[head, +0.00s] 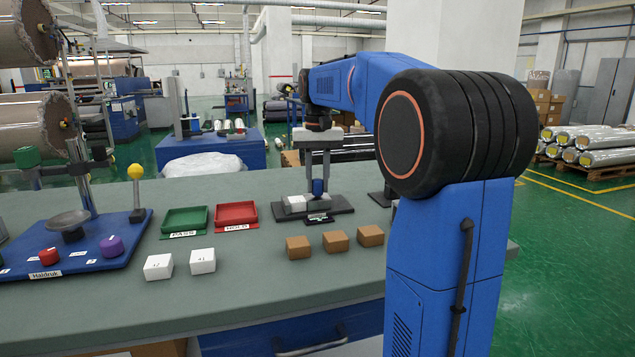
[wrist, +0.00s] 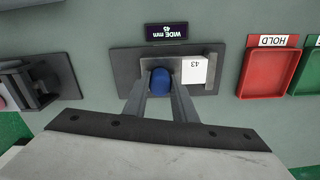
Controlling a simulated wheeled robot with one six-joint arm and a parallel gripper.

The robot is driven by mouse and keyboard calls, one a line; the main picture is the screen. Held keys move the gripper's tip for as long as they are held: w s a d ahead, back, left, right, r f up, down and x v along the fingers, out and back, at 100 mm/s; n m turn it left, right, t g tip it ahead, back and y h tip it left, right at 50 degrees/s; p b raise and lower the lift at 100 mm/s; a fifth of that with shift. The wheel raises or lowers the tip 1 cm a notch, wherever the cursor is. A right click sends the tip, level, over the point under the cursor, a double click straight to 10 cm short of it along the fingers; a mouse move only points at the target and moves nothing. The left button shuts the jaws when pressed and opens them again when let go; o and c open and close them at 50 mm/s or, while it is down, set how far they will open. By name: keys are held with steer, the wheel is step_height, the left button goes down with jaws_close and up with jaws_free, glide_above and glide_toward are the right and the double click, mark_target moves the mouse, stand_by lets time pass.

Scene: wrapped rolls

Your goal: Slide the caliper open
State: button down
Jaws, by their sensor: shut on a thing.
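The caliper has a dark flat base (head: 338,207) (wrist: 125,64) on the bench, a pale metal slide and a blue knob (head: 318,187) (wrist: 160,79). My gripper (head: 318,180) (wrist: 160,90) comes down from above, its two fingers shut on the blue knob. A white block marked 43 (wrist: 195,69) sits on the caliper, beside the knob; it also shows in the head view (head: 296,203). Whether the slide touches the block is unclear. A small dark display (wrist: 167,32) beside the base reads WIDE and about 45 mm, upside down in the wrist view.
Three brown blocks (head: 336,240) and two white blocks (head: 202,261) stand on the front of the bench. A green PASS tray (head: 185,219) and red HOLD tray (head: 237,213) lie left of the caliper. A blue-based stand (head: 120,262) is further left. A dark fixture (wrist: 35,88) lies across from the trays.

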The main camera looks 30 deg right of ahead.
mark_target(327, 195)
steer(key=shift+s+d, duration=0.2)
steer(key=shift+d, duration=0.45)
steer(key=shift+s+d, duration=0.15)
steer(key=shift+d, duration=0.5)
steer(key=c, duration=1.5)
jaws_free()
steer(key=shift+o, duration=0.2)
steer(key=shift+r, duration=0.1)
step_height(327, 195, up, 17)
steer(key=shift+r, duration=0.15)
